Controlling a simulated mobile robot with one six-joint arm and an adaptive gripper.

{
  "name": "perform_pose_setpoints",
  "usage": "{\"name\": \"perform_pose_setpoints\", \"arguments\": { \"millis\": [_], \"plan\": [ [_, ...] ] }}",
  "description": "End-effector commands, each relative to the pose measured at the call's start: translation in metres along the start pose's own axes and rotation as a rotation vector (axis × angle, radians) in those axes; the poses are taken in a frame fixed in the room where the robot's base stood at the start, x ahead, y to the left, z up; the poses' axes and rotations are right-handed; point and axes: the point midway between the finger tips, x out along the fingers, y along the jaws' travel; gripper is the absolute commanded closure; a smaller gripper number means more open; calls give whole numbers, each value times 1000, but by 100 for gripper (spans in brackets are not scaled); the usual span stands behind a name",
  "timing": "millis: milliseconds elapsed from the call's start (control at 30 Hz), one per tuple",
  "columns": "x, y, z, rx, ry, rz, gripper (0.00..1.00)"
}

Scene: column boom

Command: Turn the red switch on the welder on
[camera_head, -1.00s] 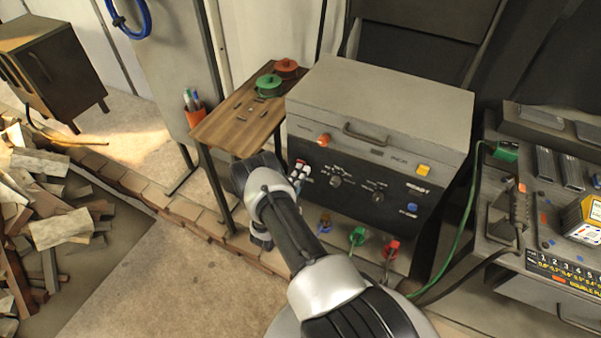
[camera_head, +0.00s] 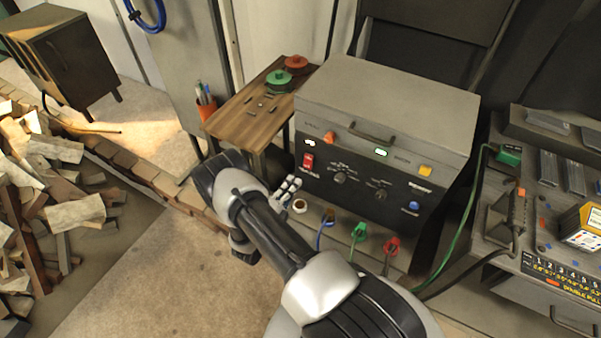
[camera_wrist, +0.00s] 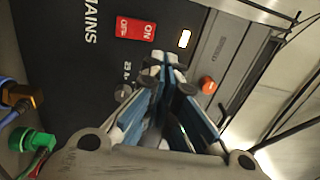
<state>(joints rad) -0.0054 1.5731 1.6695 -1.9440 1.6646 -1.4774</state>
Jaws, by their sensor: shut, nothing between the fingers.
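The welder (camera_head: 375,100) is a grey box with a black front panel. Its red rocker switch (camera_head: 308,161) sits at the panel's upper left. The wrist view shows the switch (camera_wrist: 135,28) close up, marked ON and OFF; which side is pressed in is hard to tell. A small lamp (camera_wrist: 185,38) beside it glows, and a green display (camera_head: 381,153) on the panel is lit. My gripper (camera_head: 292,186) is shut and empty, below and left of the switch in the head view, apart from it. Its fingertips (camera_wrist: 165,65) show in the wrist view.
A wooden side table (camera_head: 240,125) with green and red pots stands left of the welder. Coloured cable plugs (camera_head: 359,233) stick out below the panel. A cluttered bench (camera_head: 500,235) is at right.

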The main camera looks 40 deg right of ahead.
Motion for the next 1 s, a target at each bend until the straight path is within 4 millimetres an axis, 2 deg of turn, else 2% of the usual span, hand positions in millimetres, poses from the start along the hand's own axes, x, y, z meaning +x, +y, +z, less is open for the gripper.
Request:
{"name": "perform_pose_setpoints", "arguments": {
  "millis": [100, 233, 833, 933, 1000],
  "plan": [
    [-16, -4, 1, -1, -2, 0, 100],
    [-24, -6, 0, -1, -1, 0, 100],
    [-26, -7, 0, 3, 3, 0, 100],
    [-22, -19, 2, 42, 29, -1, 100],
    [-17, -39, 2, 106, 77, -2, 100]
  ]
}}
